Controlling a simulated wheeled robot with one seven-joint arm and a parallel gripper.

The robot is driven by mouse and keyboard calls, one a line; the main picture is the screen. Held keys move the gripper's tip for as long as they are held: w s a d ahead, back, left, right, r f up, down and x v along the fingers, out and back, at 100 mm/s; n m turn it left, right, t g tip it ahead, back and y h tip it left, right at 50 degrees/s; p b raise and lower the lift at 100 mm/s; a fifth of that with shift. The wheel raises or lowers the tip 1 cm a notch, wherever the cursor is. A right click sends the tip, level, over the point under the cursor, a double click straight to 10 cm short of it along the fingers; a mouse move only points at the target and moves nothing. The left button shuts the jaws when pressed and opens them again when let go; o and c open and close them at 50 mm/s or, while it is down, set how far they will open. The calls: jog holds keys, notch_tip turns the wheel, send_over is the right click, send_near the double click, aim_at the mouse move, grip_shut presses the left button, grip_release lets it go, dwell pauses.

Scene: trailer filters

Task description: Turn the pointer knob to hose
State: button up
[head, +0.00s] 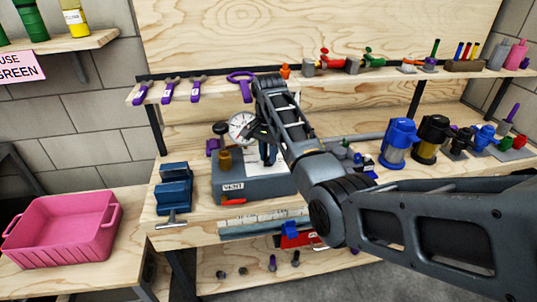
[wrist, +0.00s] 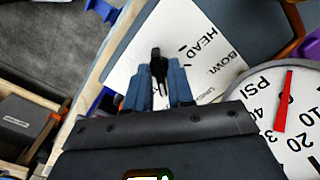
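The black pointer knob (wrist: 158,63) shows in the wrist view, over a white plate (wrist: 125,70) that reads HEAD and BOWL. A third small label is partly covered and hard to read; no HOSE label can be made out. My gripper (wrist: 159,80) has its two blue-grey fingers close on either side of the knob, with no clear gap seen at the tips. In the head view my gripper (head: 267,150) is low over the grey unit (head: 270,187) marked VENT, beside the gauge. My arm hides the knob there.
A PSI gauge (head: 242,127) with a red needle stands close beside my gripper and also fills the right of the wrist view (wrist: 290,120). A blue vise (head: 174,187) is left on the bench. Blue and black canisters stand right. A pink bin (head: 62,228) sits far left.

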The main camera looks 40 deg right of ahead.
jog(key=shift+o, duration=1)
jog(key=shift+r, duration=0.35)
notch_tip(320, 180, up, 3)
jog(key=shift+f+b, duration=0.15)
jog(key=shift+b, duration=0.4)
jog(key=s+d+r+p, duration=0.1)
jog(key=s+d+r, duration=0.6)
jog(key=s+d, duration=0.1)
jog(key=shift+s+r, duration=0.2)
jog(key=shift+s, duration=0.1)
